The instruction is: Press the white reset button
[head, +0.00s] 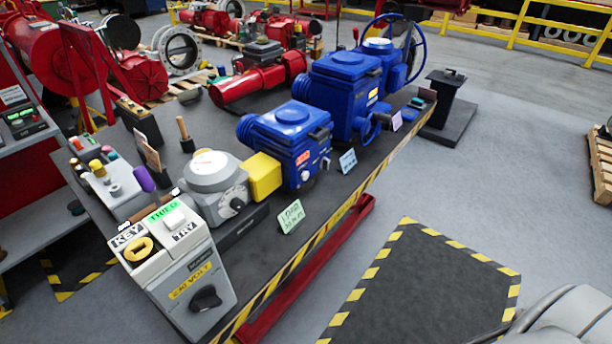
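A white square button (174,218) sits on top of the pale control box (160,262) at the near left end of the bench. It is beside a green TRIED label (164,211) and a TRY label (186,231). No reset wording is readable on it. The same box has a yellow key knob (138,249), a KEY label (128,236) and a black rotary knob (205,298) on its front.
A grey dial unit (215,184), a yellow block (262,177) and blue actuators (290,135) stand along the dark bench (240,250). A small button box (118,188) and a purple-handled tool (144,178) are behind the control box.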

